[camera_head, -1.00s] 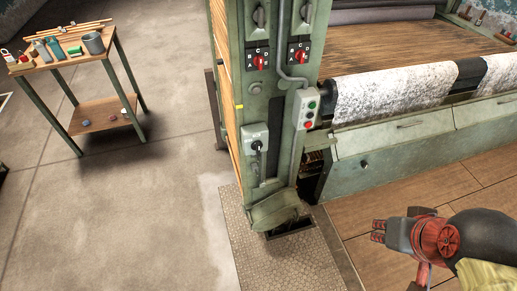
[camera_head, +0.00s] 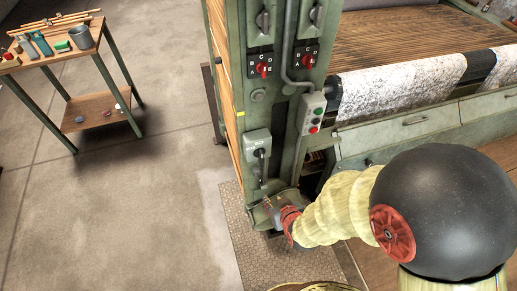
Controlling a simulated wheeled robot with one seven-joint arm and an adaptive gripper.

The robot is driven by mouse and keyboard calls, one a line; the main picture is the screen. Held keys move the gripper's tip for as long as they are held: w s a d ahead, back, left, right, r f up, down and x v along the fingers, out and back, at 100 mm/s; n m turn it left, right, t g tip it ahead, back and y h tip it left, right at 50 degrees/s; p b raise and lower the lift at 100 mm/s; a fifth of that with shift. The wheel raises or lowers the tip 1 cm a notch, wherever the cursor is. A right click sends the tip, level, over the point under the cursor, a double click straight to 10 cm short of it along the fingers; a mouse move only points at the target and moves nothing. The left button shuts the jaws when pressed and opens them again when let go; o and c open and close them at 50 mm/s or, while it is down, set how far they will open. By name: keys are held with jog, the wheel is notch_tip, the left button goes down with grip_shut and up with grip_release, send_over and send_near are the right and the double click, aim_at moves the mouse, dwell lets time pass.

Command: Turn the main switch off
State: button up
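A grey switch box (camera_head: 257,141) with a black lever (camera_head: 261,168) is mounted low on the front of the green machine column (camera_head: 290,112). The lever hangs down from its pivot. This looks like the main switch, but I cannot read its marking. My gripper (camera_head: 267,204) is just below the lever, in front of the column's foot, with its fingers toward the upper left. I cannot tell whether it touches anything or how far its fingers are apart. My arm hides part of the column's foot and the floor at the right.
Above are two rotary selectors with red knobs, a left one (camera_head: 263,69) and a right one (camera_head: 299,69). A push-button box (camera_head: 312,113) with green, white and red buttons sits to the right. A tool table (camera_head: 75,110) stands at the left, with clear floor between.

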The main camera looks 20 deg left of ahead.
aim_at(262, 156)
jog(key=w+a+r+t+y, duration=0.3)
jog(key=w+a+r+t, duration=0.1)
jog(key=w+r, duration=0.4)
jog(key=x, duration=0.2)
jog(key=b+x, duration=0.1)
jog(key=x, duration=0.1)
jog(key=b+x, duration=0.1)
jog(key=x, duration=0.1)
jog(key=shift+w+a+r, duration=0.2)
jog(key=shift+a, duration=0.05)
jog(key=shift+c, duration=0.5)
grip_shut()
